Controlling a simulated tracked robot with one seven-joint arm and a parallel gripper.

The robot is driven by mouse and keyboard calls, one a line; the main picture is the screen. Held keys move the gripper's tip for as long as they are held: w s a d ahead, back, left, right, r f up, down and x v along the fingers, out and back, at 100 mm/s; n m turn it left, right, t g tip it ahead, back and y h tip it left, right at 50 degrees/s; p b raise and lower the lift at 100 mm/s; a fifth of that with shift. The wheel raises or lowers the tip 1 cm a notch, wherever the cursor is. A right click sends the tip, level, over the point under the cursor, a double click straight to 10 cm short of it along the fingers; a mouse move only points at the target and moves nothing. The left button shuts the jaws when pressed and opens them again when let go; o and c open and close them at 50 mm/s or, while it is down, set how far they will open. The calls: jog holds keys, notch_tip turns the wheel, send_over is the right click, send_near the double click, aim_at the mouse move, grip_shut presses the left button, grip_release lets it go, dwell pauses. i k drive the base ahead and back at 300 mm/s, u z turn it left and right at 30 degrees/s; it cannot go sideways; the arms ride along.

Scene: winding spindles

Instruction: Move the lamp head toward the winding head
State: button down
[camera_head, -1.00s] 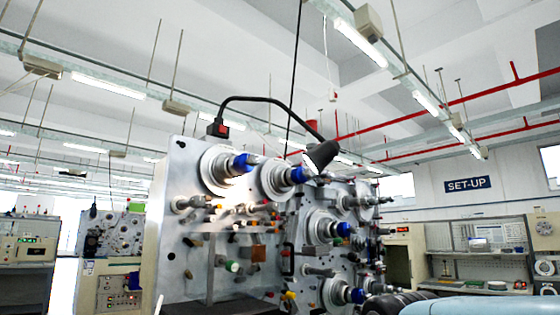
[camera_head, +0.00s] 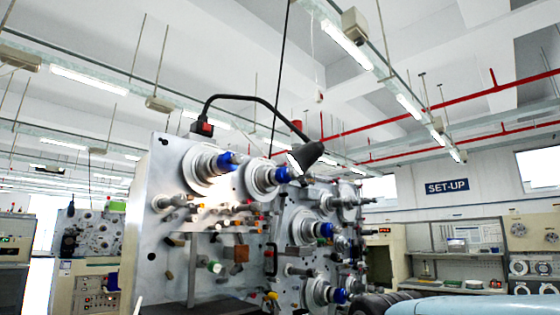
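The lamp head (camera_head: 307,156) is a dark cone on a black gooseneck (camera_head: 245,99) that arches up from a red-switched base (camera_head: 203,127) on top of the machine. Its lit opening faces down and left, above the right part of the winding machine panel (camera_head: 165,215). Blue-tipped spindles (camera_head: 226,161) with round silver flanges sit along the panel's upper part, just left of and below the lamp head. Which of these is the winding head I cannot tell. My gripper is not in view.
More spindles and blue knobs (camera_head: 338,296) cover the machine's right section. A light blue rounded surface (camera_head: 470,306) fills the lower right corner. A workbench (camera_head: 455,290) stands behind at right, and another machine (camera_head: 92,245) at left.

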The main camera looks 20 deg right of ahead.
aim_at(303, 158)
jog(key=z, duration=0.55)
jog(key=k, duration=1.3)
jog(key=z, duration=0.75)
jog(key=i, duration=1.9)
jog(key=u, duration=0.65)
